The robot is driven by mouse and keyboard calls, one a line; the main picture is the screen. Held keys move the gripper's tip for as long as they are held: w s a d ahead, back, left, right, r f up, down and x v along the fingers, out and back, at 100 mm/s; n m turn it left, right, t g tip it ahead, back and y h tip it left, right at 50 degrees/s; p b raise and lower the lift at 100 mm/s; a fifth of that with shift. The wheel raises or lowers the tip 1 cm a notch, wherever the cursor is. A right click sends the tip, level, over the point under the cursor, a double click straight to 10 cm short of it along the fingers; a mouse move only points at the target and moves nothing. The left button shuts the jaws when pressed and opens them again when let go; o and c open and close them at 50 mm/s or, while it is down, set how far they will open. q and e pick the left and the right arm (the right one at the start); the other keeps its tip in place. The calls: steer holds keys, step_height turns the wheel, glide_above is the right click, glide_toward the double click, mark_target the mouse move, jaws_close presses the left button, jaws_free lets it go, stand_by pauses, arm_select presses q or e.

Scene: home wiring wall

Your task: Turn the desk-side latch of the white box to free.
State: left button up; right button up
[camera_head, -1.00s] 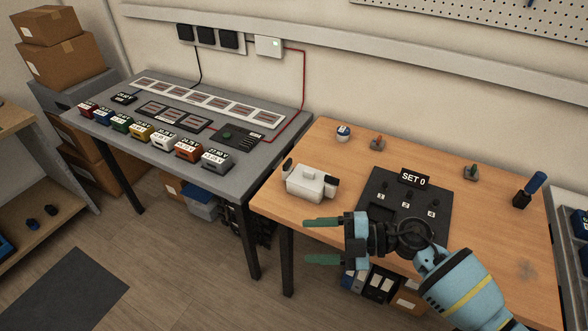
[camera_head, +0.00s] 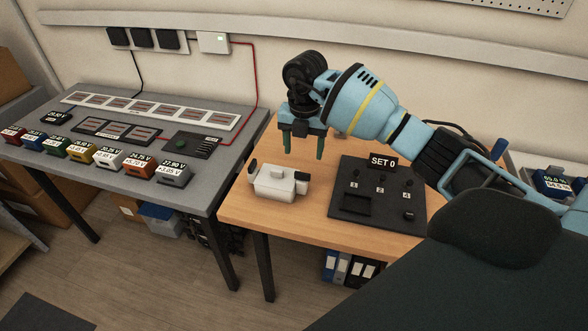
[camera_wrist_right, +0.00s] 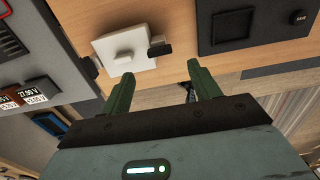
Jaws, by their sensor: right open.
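The white box (camera_head: 275,183) stands on the wooden table, near its left end. One dark latch (camera_head: 252,166) is on its left side and another dark latch (camera_head: 301,177) is on its right side. My right gripper (camera_head: 303,153) is open and empty, its fingers pointing down, above and behind the box in the head view. In the right wrist view the box (camera_wrist_right: 125,46) lies beyond the open fingers, with one dark latch (camera_wrist_right: 160,50) showing clearly; the other is not clear there. I cannot read either latch's setting. My left gripper is not in view.
A black panel marked SET 0 (camera_head: 376,205) lies right of the box. The grey bench (camera_head: 190,198) on the left holds several coloured blocks and a meter panel. A red cable (camera_head: 256,85) runs down the wall. The wooden table's front-left corner (camera_head: 240,213) is clear.

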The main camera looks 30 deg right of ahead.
mark_target(302, 173)
steer(key=shift+f, duration=3.95)
steer(key=shift+c, duration=0.3)
steer(key=c, duration=0.9)
